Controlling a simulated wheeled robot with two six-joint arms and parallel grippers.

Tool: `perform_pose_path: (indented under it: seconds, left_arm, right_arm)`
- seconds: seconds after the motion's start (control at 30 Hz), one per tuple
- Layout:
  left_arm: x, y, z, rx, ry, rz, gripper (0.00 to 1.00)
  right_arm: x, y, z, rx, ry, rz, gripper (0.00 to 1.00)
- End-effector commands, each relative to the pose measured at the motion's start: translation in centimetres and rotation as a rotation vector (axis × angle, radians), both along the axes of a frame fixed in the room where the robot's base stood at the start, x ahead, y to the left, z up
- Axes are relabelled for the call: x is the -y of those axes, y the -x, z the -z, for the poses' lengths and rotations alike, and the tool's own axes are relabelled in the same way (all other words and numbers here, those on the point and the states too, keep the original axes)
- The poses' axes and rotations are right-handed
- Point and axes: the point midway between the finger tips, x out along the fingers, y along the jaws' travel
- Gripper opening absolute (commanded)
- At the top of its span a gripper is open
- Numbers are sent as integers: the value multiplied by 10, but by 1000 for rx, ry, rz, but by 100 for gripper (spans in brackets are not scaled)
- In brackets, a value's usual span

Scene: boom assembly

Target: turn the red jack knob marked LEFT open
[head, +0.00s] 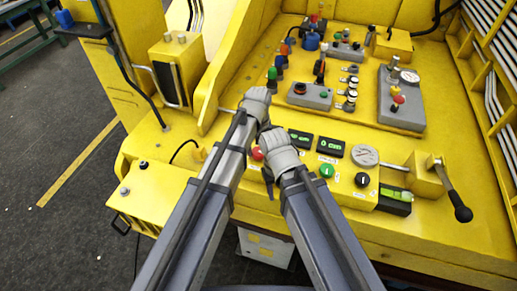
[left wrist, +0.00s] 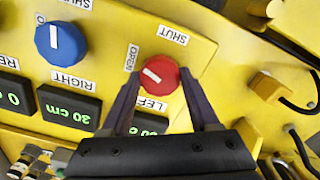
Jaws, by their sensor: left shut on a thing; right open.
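The red knob (left wrist: 158,75), marked LEFT, sits on the yellow panel in the left wrist view. OPEN is printed to its left and SHUT above it. Its white bar lies left of its middle, pointing toward the OPEN side. My left gripper (left wrist: 160,92) is shut on this knob, one dark finger on each side. In the head view the red knob (head: 257,153) shows partly between my arms. My left gripper (head: 258,108) is above it there, its fingertips hidden. My right gripper (head: 279,152) is open, close beside the knob on the right.
The blue knob (left wrist: 61,43) marked RIGHT is beside the red one. A display reading 20 cm (left wrist: 69,106) is near it. A green knob (head: 327,171), a black knob (head: 362,180) and a black-handled lever (head: 456,195) are to the right. A yellow block (left wrist: 268,88) with a cable is close by.

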Motion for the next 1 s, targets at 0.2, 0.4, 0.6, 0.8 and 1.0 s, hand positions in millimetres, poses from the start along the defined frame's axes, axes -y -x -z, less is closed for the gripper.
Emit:
perform_pose_path:
  seconds: [0.2, 0.4, 0.6, 0.8, 1.0]
  left_arm:
    - [0, 0, 0, 0, 0, -163, 6]
    - [0, 0, 0, -1, 0, -269, 6]
    - [0, 0, 0, -1, 0, -331, 6]
    - [0, 0, 0, -1, 0, -356, 6]
    - [0, 0, 0, 0, 0, -360, 6]
  right_arm:
    - [0, 0, 0, 0, 0, 0, 50]
    - [0, 0, 0, 0, 0, 0, 50]
    - [0, 0, 0, 0, 0, 0, 50]
    - [0, 0, 0, 0, 0, 0, 50]
    - [0, 0, 0, 0, 0, 0, 50]
